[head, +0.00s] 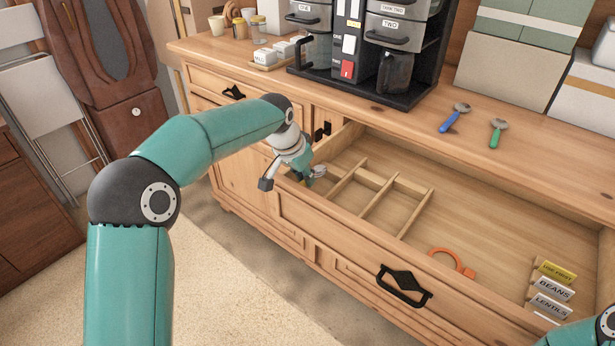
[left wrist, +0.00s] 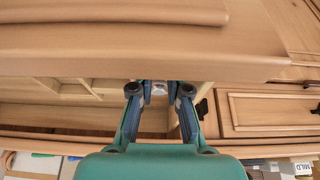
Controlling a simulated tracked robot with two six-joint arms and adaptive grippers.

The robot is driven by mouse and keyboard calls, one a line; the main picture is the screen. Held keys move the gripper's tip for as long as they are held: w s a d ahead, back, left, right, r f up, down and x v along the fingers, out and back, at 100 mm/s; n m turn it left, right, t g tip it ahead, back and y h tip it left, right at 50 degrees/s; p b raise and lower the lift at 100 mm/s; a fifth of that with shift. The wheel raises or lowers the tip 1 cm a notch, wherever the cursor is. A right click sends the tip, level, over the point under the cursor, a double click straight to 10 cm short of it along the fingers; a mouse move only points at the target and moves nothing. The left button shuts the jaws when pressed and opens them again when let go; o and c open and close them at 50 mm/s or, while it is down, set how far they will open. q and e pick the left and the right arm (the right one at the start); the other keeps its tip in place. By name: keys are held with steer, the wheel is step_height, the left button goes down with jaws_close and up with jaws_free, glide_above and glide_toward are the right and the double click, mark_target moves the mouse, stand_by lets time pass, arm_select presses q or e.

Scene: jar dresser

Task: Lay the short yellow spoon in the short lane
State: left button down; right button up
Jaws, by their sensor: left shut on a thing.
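The open drawer has thin wooden dividers (head: 378,197) that form several lanes of different lengths in its left part. My left gripper (head: 316,173) is low at the drawer's left end, over or inside the leftmost lane; I cannot tell its exact height. In the left wrist view its two fingers (left wrist: 159,92) are shut on a small silvery thing (left wrist: 158,88), likely the bowl of the short yellow spoon. No yellow handle shows; the gripper or the drawer hides it. My right gripper is not in view.
A blue-handled spoon (head: 455,117) and a green-handled spoon (head: 497,132) lie on the dresser top.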

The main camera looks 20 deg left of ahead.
arm_select(q)
steer(key=c, duration=1.1)
jaws_free()
steer(key=shift+o, duration=0.2)
steer(key=v, duration=1.2)
steer(key=shift+f, duration=0.1)
